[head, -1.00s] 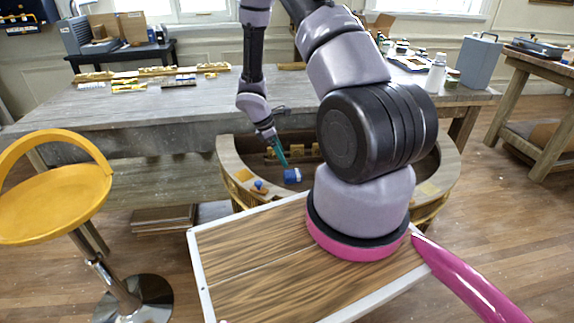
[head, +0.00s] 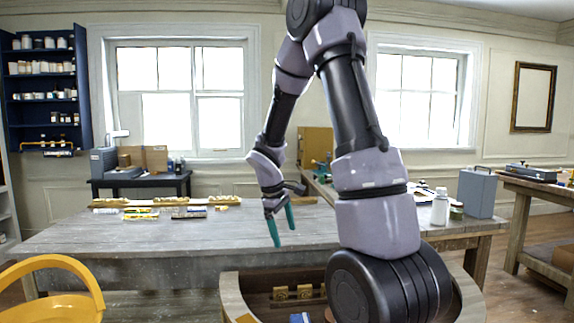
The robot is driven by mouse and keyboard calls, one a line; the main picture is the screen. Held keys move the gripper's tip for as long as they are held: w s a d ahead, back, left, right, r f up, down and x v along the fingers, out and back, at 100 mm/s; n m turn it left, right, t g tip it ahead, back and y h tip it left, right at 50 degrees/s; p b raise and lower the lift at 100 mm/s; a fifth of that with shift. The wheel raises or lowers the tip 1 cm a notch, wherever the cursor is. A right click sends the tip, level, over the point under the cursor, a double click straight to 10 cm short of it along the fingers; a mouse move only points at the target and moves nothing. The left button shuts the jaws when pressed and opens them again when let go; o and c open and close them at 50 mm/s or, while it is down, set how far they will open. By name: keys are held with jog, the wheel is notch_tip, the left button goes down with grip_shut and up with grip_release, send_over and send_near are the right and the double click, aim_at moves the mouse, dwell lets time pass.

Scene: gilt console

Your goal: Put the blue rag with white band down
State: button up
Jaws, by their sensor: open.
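The blue rag with white band (head: 299,318) shows only as a small blue patch at the bottom edge of the head view; its band is hardly visible there. It appears to lie on the curved console (head: 231,296), whose lower part is cut off by the frame. My gripper (head: 282,237) hangs above and slightly left of the rag, with its two teal fingers pointing down and spread apart. Nothing shows between the fingers, and the gripper is clear of the rag.
A long grey worktable (head: 150,240) stands behind, with gilt mouldings (head: 165,204) and small packs on it. A white bottle (head: 440,207) and a grey case (head: 477,192) stand at its right. A yellow stool (head: 50,265) is at the lower left.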

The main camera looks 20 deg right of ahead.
jog(key=s+a+r+m+t+y, duration=0.1)
jog(key=s+a+r+m+t, duration=0.1)
jog(key=s+r, duration=0.4)
jog(key=s+a+r+m+t+y, duration=0.2)
jog(key=s+a+r+m, duration=0.1)
jog(key=s+r+m, duration=0.2)
jog(key=s+a+r+m+t+y, duration=0.2)
jog(key=s+r+m, duration=0.2)
jog(key=s+r, duration=0.4)
notch_tip(320, 180, up, 4)
jog(key=shift+s+a+r, duration=0.15)
jog(key=shift+s+a, duration=0.1)
jog(key=shift+o, duration=0.2)
jog(key=shift+w, duration=0.1)
